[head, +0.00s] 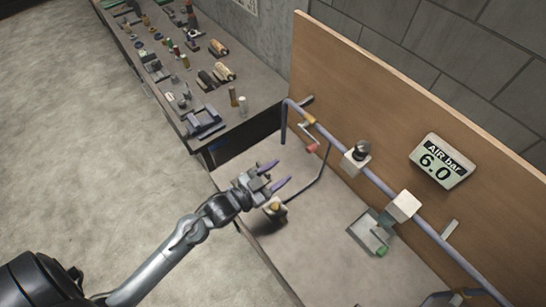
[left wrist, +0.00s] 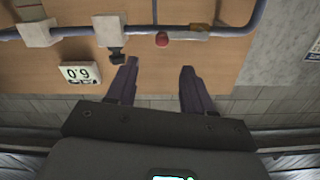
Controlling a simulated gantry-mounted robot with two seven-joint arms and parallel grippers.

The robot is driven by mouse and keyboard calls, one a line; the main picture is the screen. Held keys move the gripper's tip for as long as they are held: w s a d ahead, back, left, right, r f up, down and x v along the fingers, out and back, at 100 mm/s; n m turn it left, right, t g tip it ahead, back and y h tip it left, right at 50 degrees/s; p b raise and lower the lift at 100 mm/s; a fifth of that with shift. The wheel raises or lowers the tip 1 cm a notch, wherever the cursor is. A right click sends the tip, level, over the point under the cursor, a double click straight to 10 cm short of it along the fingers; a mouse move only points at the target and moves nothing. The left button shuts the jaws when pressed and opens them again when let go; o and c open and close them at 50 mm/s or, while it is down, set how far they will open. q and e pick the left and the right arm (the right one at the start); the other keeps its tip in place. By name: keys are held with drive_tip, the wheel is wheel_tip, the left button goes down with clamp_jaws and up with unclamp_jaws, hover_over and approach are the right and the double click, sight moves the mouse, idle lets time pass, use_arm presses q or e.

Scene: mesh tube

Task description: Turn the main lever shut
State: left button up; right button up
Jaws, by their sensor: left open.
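The main lever appears to be the one with a red grip (head: 312,148), hanging below a brass-coloured valve (head: 309,120) on the purple-grey pipe. In the left wrist view, the red grip (left wrist: 162,39) shows end-on, beside the brass-coloured piece (left wrist: 198,30). My left gripper (head: 281,173) is open and empty, above the bench, in front of and below the lever in the head view. Its fingers point toward the board, and a clear gap parts them from the grip. In the left wrist view, the grip lies just beyond the gap between the fingertips (left wrist: 158,66). My right gripper is not seen.
A wooden board (head: 400,95) backs the pipe (head: 383,184). A gauge (head: 441,162) on it reads 6.0. A white fitting with a dark knob (head: 361,150) and a white block (head: 403,205) sit along the pipe. A small fixture (head: 275,210) stands under my left gripper. A cluttered table (head: 255,75) is behind.

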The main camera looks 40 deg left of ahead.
sight(307, 151)
use_arm(q)
drive_tip(key=x, duration=1)
drive_tip(key=shift+w+a+r+p, duration=0.1)
drive_tip(key=shift+w+r+p, duration=0.15)
drive_tip(key=shift+p, duration=0.1)
drive_tip(key=shift+x, duration=0.9)
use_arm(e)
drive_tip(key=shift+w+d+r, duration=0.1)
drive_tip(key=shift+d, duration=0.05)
use_arm(q)
drive_tip(key=shift+f, duration=0.15)
clamp_jaws()
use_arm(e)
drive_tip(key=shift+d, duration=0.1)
